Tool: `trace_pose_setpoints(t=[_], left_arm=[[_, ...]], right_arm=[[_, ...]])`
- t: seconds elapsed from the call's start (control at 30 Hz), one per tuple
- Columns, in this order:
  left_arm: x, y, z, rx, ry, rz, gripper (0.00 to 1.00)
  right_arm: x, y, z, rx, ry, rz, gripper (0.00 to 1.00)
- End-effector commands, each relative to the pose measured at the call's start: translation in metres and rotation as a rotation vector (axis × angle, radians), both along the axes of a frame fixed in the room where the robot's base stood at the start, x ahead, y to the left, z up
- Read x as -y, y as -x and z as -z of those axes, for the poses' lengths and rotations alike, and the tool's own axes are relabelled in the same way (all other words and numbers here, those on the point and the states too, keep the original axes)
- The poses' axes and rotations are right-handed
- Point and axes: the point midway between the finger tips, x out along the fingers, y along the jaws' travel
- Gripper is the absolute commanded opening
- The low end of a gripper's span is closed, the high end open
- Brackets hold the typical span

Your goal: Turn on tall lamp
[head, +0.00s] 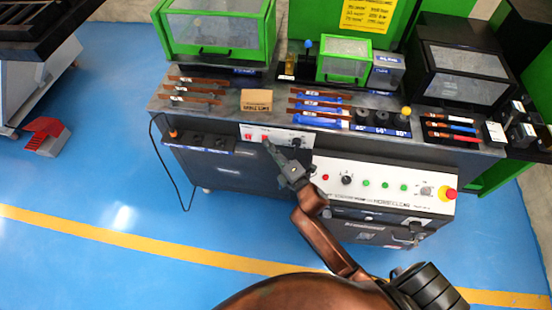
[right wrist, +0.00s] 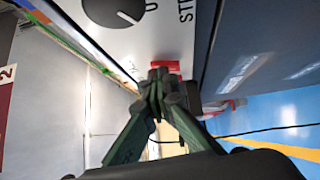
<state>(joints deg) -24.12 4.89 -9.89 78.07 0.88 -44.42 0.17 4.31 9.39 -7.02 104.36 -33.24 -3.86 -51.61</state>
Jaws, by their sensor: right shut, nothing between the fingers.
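A small white switch panel (head: 278,131) sits on the bench's front edge, with two red switches (head: 249,137) on its left and a black knob (head: 297,142) on its right. My right gripper (head: 268,145) is shut and empty, with its tips at the panel near the red switches. In the right wrist view, the shut fingertips (right wrist: 160,76) are just below a red switch (right wrist: 165,65) and overlap its lower edge; I cannot tell whether they touch. The black knob (right wrist: 114,10) shows above. I cannot identify a tall lamp. My left gripper is out of view.
A larger control panel (head: 385,187) with several buttons and a red emergency stop (head: 450,194) juts out to the right. A cardboard box (head: 257,100) and copper bars (head: 198,90) lie on the bench. A black cable (head: 172,165) hangs at left.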

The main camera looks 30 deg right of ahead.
Motion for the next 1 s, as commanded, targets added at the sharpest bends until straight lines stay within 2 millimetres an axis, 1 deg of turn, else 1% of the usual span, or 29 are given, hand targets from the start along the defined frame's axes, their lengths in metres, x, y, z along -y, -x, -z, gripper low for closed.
trace_pose_setpoints(t=[0.13,0.23,0.3,0.4,0.6,0.7,0.8,1.0], left_arm=[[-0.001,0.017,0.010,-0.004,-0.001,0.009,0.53],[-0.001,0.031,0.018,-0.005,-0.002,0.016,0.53],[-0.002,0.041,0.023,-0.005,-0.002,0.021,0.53],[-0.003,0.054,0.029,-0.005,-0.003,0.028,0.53],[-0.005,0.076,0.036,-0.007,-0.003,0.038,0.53],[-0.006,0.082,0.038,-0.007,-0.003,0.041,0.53],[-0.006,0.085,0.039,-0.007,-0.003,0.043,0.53],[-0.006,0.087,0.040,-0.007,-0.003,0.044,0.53]], right_arm=[[-0.012,0.013,-0.006,-0.001,-0.004,0.002,0.00],[-0.026,0.024,-0.012,0.001,-0.005,-0.001,0.00],[-0.020,0.043,-0.012,-0.002,-0.001,0.002,0.00],[-0.021,0.065,-0.015,-0.001,-0.002,-0.004,0.00],[-0.018,0.099,-0.019,0.000,-0.001,-0.009,0.00],[-0.017,0.110,-0.020,-0.001,-0.001,-0.009,0.00],[-0.015,0.116,-0.020,0.000,-0.002,-0.009,0.00],[-0.015,0.119,-0.020,0.002,-0.001,-0.008,0.00]])
